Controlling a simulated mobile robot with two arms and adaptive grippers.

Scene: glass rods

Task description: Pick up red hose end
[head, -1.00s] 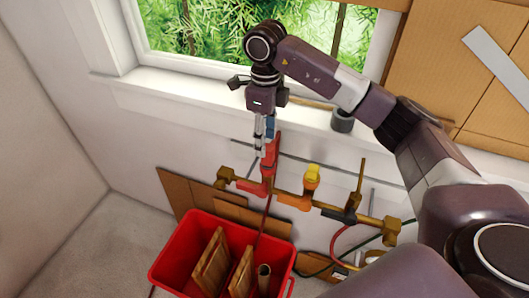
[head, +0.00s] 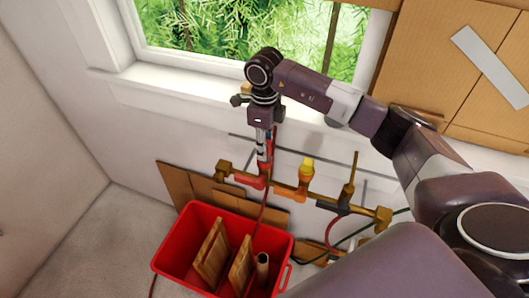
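My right gripper (head: 262,158) points down at the wall, below the window sill, over the left part of a brass pipe manifold (head: 330,206). Its fingers overlap an upright red piece, apparently the red hose end (head: 270,150), which is largely hidden behind them. I cannot tell whether the fingers are closed on it or only in front of it. A thin red hose (head: 262,211) runs from there down to the red bin. A red lever (head: 246,182) sits on the manifold just below the fingertips. My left gripper is not in view.
The red bin (head: 170,262) on the floor holds boards and a tube. A yellow-topped orange valve (head: 306,178) and a dark lever (head: 330,208) lie right of the gripper. Cardboard (head: 178,187) leans on the wall. The floor at left (head: 95,240) is clear.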

